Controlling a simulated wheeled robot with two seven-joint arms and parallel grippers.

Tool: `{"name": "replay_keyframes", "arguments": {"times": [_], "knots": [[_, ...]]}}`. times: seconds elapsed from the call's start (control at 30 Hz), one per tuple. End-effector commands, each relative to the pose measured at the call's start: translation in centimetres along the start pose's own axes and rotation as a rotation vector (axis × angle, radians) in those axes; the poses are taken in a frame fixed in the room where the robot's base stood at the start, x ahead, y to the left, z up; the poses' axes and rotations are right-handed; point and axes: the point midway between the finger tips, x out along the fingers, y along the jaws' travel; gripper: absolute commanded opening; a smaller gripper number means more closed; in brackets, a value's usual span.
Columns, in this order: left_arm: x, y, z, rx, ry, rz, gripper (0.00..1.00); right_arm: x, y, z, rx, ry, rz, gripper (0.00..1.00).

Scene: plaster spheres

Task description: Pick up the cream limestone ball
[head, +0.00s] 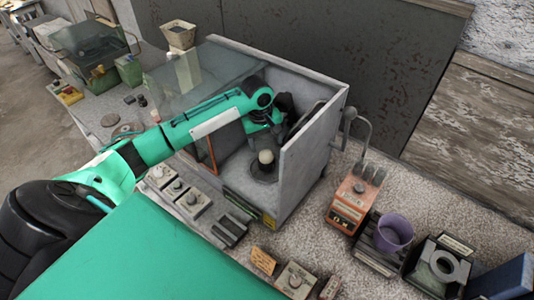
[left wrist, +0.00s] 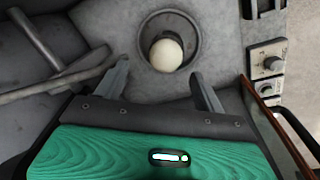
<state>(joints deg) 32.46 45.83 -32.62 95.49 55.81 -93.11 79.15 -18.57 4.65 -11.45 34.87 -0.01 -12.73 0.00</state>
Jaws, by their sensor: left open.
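The cream limestone ball (head: 266,157) sits in a dark round holder (head: 263,174) on the floor of a grey, open-fronted metal box (head: 310,150). In the left wrist view the ball (left wrist: 166,55) lies inside the holder's round rim (left wrist: 148,36). My left gripper (head: 270,132) reaches into the box, just above and behind the ball in the head view. In the left wrist view its two fingers are spread (left wrist: 160,74), with the ball beyond and between their tips; I see no contact. My right gripper is not in view.
A clear panel (head: 190,80) stands at the box's left. Grey bars (left wrist: 45,85) lie near the left finger in the wrist view. Outside the box are switch blocks (head: 193,203), an orange device (head: 350,200) and a purple cup (head: 393,232).

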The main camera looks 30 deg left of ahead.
Motion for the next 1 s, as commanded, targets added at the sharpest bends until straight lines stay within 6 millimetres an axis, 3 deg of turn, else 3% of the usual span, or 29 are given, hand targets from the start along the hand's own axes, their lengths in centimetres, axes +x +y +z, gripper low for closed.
{"name": "replay_keyframes", "arguments": {"times": [0.2, 0.3, 0.6, 0.83, 0.87, 1.0], "knots": [[1.1, -0.2, 0.0, 0.000, -0.001, -0.002, 0.71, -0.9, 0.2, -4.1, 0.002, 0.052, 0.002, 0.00], [2.0, -0.5, 0.0, -0.001, -0.001, -0.003, 0.71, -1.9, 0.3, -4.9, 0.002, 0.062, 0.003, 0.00], [5.6, -0.8, 0.0, 0.001, 0.000, -0.001, 0.71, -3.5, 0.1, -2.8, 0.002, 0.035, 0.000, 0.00], [5.9, -0.8, -0.1, 0.001, 0.001, 0.000, 0.71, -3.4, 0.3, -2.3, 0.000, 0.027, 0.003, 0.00], [5.9, -0.8, -0.1, 0.001, 0.001, 0.000, 0.69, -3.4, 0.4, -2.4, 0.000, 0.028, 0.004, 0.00], [5.9, -0.8, -0.1, 0.002, 0.001, 0.000, 0.41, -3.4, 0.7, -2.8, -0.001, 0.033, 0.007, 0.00]]}}
